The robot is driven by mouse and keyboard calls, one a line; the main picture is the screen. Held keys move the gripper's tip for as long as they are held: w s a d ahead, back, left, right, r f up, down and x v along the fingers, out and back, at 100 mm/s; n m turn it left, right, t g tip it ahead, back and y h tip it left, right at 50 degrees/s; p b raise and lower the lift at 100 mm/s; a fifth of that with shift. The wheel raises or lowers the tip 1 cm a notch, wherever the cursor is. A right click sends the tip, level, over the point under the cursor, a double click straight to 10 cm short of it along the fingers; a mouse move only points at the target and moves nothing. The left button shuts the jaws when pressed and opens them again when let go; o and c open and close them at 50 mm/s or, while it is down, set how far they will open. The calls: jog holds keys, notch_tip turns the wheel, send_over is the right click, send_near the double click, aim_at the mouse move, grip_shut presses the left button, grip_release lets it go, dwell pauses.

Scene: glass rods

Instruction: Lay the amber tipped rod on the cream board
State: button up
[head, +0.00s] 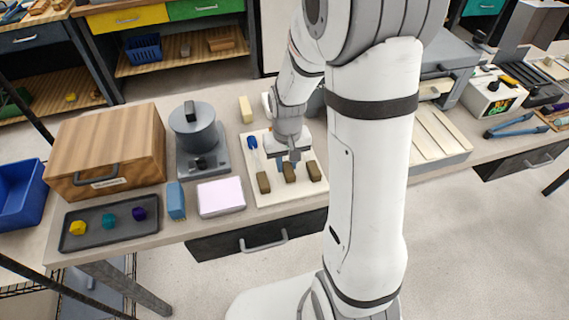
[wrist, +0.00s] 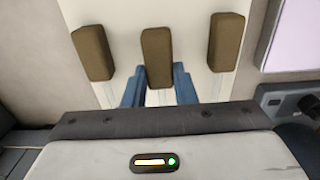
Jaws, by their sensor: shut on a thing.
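Rods with brown block handles lie side by side on a pale cream board (head: 266,198). The left rod (head: 263,182) has a blue tip (head: 252,142). The middle rod (head: 289,173) and the right rod (head: 314,171) have their tips hidden by my gripper and arm, so I see no amber tip. My gripper (head: 287,166) is low over the board, its blue fingers just behind the middle handle. In the wrist view, the fingers (wrist: 158,92) stand either side of the middle rod (wrist: 157,55), shut on it; its thin shaft is not clear.
A grey hotplate with a pot (head: 196,135), a blue box (head: 175,200) and a pinkish pad (head: 221,196) stand left of the board. A yellow block (head: 246,110) is behind it. Cream strips on a grey base (head: 443,132) lie right of my arm.

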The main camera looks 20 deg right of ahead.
jog(key=shift+f, duration=0.55)
jog(key=shift+f, duration=0.1)
jog(key=o, duration=1)
notch_tip(320, 180, up, 11)
jog(key=s+r+t, duration=0.1)
jog(key=s+r, duration=0.1)
jog(key=s, duration=0.2)
jog(key=s+r+t, duration=0.1)
jog(key=s+r, duration=0.2)
jog(key=s, duration=0.2)
jog(key=s+r, duration=0.2)
jog(key=s, duration=0.3)
jog(key=shift+a+r+t, duration=0.1)
jog(key=shift+r+t, duration=0.1)
jog(key=shift+t, duration=0.2)
